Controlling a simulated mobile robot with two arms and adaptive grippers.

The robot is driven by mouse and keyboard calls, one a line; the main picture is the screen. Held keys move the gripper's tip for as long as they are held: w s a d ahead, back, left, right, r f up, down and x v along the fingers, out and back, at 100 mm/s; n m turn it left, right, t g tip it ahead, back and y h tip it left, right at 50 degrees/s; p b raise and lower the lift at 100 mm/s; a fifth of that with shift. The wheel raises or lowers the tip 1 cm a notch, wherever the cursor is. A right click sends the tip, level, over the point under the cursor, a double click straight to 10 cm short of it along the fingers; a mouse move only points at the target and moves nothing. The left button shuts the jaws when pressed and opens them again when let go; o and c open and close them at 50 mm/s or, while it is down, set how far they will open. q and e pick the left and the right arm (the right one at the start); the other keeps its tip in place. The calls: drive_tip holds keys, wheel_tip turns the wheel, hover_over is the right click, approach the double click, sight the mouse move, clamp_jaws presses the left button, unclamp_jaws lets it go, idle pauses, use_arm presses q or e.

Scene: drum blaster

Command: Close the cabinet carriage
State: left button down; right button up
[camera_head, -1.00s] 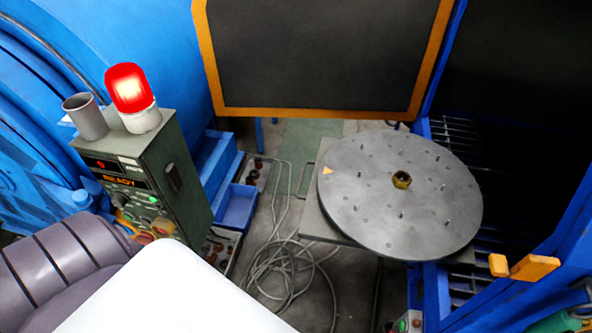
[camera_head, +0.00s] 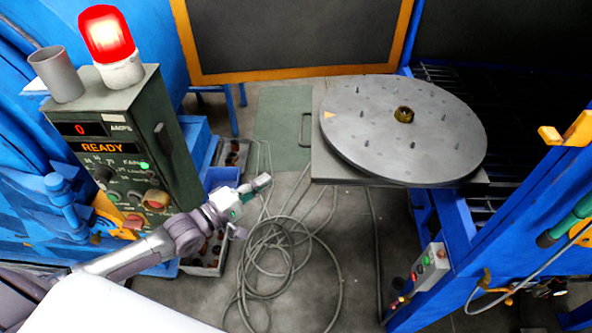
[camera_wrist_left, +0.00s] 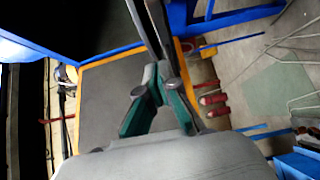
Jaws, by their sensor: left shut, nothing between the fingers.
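The cabinet carriage is a round grey turntable (camera_head: 380,135) with short pegs and a brass hub, on a flat grey base plate (camera_head: 335,170). It stands out in front of the dark blue cabinet opening (camera_head: 480,110) at the right of the head view. A handle (camera_head: 305,130) shows at the left edge of the carriage. My left gripper (camera_head: 262,183) is left of the carriage, apart from it, above the floor by the coiled cable. In the left wrist view its fingers (camera_wrist_left: 150,35) are together and empty. My right gripper is not in view.
A green control box (camera_head: 130,150) with a red lamp (camera_head: 108,45) stands at the left. An open cabinet door (camera_head: 290,40) with an orange edge is at the back. Coiled grey cable (camera_head: 270,260) lies on the floor. A small button box (camera_head: 425,270) hangs at the lower right.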

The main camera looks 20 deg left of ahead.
use_arm(q)
drive_tip(key=w+d+p, duration=0.1)
drive_tip(key=w+d, duration=0.6)
drive_tip(key=shift+w, duration=0.1)
drive_tip(key=shift+d, duration=0.15)
